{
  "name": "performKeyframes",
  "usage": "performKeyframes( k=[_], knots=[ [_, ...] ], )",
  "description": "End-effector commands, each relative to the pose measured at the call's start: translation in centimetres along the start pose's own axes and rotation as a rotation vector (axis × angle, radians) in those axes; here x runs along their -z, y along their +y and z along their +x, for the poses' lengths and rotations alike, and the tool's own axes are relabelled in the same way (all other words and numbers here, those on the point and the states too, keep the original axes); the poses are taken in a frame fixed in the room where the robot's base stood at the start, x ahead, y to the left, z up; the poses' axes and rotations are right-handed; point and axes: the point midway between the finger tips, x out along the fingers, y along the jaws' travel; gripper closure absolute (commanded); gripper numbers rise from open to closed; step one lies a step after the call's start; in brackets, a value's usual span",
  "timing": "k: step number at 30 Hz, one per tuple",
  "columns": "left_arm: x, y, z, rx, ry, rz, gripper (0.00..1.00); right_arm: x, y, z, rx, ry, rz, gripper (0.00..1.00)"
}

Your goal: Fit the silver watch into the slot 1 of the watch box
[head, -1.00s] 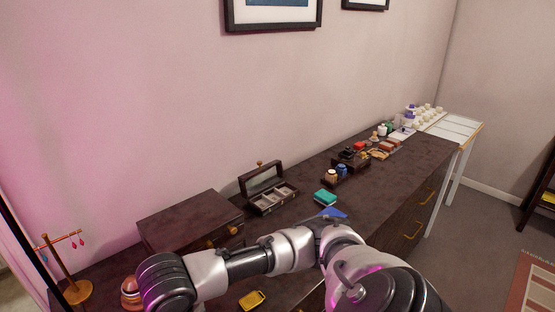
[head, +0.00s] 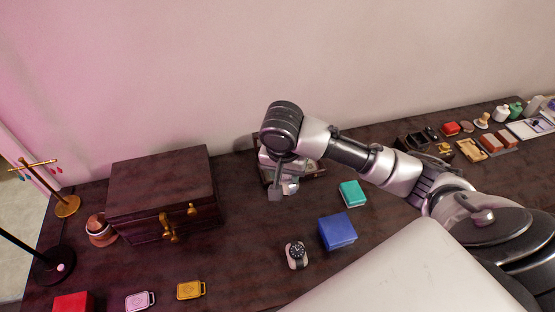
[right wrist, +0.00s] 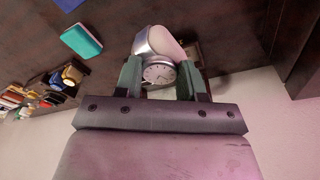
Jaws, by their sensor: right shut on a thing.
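The silver watch (right wrist: 158,72), with a white dial and a pale cushion inside its band, sits between the fingers of my right gripper (right wrist: 158,80). In the head view the right gripper (head: 280,186) is shut on the watch (head: 291,187), in front of the watch box. The watch box (head: 318,171) is dark and stands by the wall. My arm and gripper hide most of it, including its slots, so I cannot tell which slot the watch is over or whether they touch. My left gripper is not in view.
A dark chest (head: 165,190) stands to the left. A teal box (head: 352,193), a blue box (head: 337,232) and a black watch (head: 297,255) lie in front and to the right. Yellow and pink tags (head: 190,290) lie near the front. Bare tabletop shows around (head: 240,250).

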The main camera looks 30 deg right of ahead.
Motion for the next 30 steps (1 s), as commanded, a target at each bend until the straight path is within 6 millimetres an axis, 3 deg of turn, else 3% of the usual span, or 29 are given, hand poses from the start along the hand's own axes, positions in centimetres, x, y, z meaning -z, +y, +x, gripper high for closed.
performKeyframes(
  k=[1, 5, 18, 24, 30],
  knots=[
    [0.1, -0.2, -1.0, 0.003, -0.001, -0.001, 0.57, 0.8, 0.3, -0.3, -0.022, -0.009, 0.087, 0.94],
    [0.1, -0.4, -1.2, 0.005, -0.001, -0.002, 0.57, 2.4, 0.1, 0.6, -0.051, -0.011, 0.203, 0.94],
    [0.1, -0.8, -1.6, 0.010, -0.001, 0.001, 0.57, 7.6, -5.7, 6.2, -0.052, -0.009, 0.208, 0.94],
    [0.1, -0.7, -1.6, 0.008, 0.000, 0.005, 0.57, 8.9, -7.2, 7.9, -0.051, -0.009, 0.204, 0.94],
    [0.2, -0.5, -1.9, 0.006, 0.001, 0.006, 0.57, 9.1, -7.5, 9.2, -0.054, -0.008, 0.204, 0.94]
  ],
)
